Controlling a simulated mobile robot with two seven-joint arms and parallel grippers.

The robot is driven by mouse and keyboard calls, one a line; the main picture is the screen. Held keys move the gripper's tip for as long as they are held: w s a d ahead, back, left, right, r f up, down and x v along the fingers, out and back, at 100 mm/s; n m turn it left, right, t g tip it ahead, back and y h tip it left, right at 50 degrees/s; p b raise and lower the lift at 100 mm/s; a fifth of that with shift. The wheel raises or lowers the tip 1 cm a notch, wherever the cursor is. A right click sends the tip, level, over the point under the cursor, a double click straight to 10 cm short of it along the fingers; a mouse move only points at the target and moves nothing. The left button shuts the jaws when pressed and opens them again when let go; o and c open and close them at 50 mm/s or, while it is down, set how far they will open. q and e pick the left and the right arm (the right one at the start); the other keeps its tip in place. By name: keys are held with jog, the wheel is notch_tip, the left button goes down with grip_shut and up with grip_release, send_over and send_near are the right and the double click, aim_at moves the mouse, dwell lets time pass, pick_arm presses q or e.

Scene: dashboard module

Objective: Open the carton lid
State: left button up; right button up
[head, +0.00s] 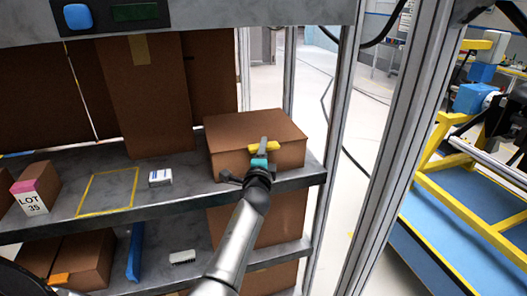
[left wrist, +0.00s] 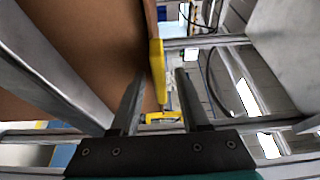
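The brown carton (head: 232,130) stands on the upper shelf at its right end. Its top looks flat and closed. A yellow tab (head: 264,146) sits at the carton's front upper edge; it also shows in the left wrist view (left wrist: 157,75) as a yellow strip along the brown carton face (left wrist: 95,40). My left gripper (head: 262,150) is at the carton's front, right at the tab. In the left wrist view its two fingers (left wrist: 159,76) are apart, with the yellow strip between their tips. I cannot tell whether either finger touches it. My right gripper is not in view.
On the same shelf (head: 120,212) are a small white box (head: 160,178), a yellow-outlined square (head: 107,193) and a box marked LOT 35 (head: 36,189). A metal post (head: 375,120) stands right of the carton. More cartons sit below.

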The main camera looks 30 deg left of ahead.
pick_arm(q)
grip_shut()
dwell(1.2)
